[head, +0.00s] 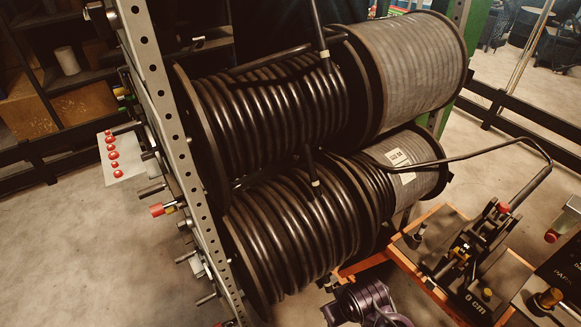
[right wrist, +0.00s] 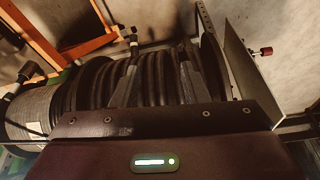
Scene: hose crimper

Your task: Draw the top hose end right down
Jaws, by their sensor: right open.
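The top hose end (head: 322,42), black with a pale band near its tip, hangs over the right part of the upper black hose coil (head: 265,110). A second banded hose end (head: 313,180) lies against the lower coil (head: 295,230). In the right wrist view, my right gripper (right wrist: 158,62) is open, its two dark fingers apart over black coils (right wrist: 95,82). A banded hose end (right wrist: 133,38) shows near the left finger; I cannot tell which one. Part of a dark purple arm (head: 365,303) shows at the bottom of the head view; its fingers are not clear.
A perforated steel post (head: 160,90) flanks the reels on the left, with a red-button panel (head: 125,165) beside it. A crimping tool (head: 470,245) stands on an orange-framed bench (head: 400,262) at lower right. A thin hose (head: 480,152) arches above it. Floor is clear at left.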

